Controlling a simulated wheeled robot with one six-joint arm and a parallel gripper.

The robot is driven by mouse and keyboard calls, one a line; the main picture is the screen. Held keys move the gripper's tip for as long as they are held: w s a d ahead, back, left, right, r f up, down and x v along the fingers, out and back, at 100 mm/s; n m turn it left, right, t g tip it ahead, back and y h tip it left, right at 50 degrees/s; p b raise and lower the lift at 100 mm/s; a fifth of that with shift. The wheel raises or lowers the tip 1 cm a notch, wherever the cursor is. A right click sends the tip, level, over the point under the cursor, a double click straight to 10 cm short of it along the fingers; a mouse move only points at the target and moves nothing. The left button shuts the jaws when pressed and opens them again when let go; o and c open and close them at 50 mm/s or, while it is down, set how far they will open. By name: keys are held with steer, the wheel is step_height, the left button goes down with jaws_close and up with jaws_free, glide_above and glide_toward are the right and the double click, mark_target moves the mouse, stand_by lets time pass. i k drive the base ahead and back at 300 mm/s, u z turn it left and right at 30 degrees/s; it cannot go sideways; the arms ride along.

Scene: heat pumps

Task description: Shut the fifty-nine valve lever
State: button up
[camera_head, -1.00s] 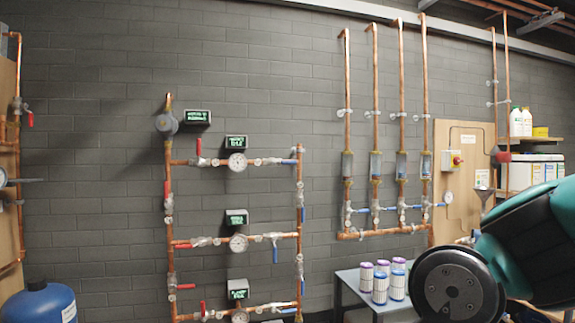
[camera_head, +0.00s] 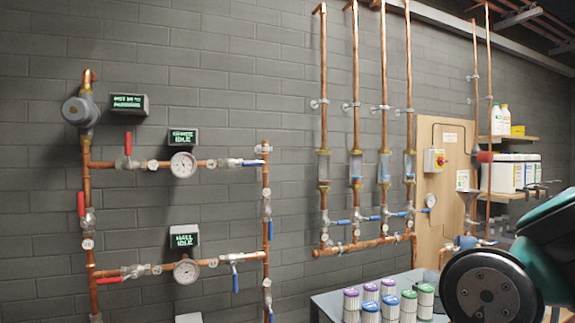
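Several valve levers sit on the copper pipework, and their round white tags are too small to read surely, so I cannot tell which is fifty-nine. On the left, one red lever (camera_head: 127,143) points up, another red lever (camera_head: 81,204) lies along the vertical pipe, and a lower red lever (camera_head: 110,280) lies nearly level. A blue lever (camera_head: 252,162) lies along the upper pipe. Other blue levers (camera_head: 235,278) and (camera_head: 270,228) hang down. Short blue levers (camera_head: 341,222) sit under the vertical pipes. My arm fills the lower right corner; my gripper is not in view.
A grey table (camera_head: 330,303) with several white cartridges (camera_head: 370,311) stands at the lower middle, in front of the pipes. A wooden panel (camera_head: 427,190) and shelves with bottles (camera_head: 499,119) are at right. Two gauges (camera_head: 183,164) and green displays sit among the left pipes.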

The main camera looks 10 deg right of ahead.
mark_target(232, 164)
steer(key=z, duration=0.1)
steer(key=i, duration=1.6)
steer(key=u, duration=0.15)
